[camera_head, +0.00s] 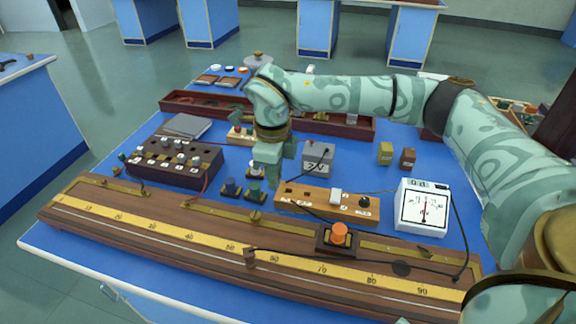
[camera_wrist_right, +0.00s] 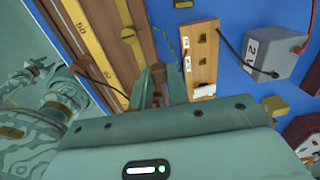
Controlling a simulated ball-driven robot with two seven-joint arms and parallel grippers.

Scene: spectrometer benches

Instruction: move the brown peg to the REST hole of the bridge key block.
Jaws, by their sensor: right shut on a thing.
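The bridge key block (camera_head: 300,205) is a long light-wood block on the blue bench, behind the long wooden scale. It carries a white piece and a black knob toward its right end. In the right wrist view the block (camera_wrist_right: 208,76) shows two dark, empty-looking holes with small white labels, too small to read. My right gripper (camera_head: 266,184) is above the bench, just left of the block. It is shut on what seems to be the brown peg (camera_wrist_right: 158,82), dark and mostly hidden between the fingers. My left gripper is not in view.
The grey 2 V box (camera_head: 318,160) stands behind the block, with wires. A white dial meter (camera_head: 423,207) is to the right. An orange-knobbed slider (camera_head: 339,234) rides the scale (camera_head: 190,229) in front.

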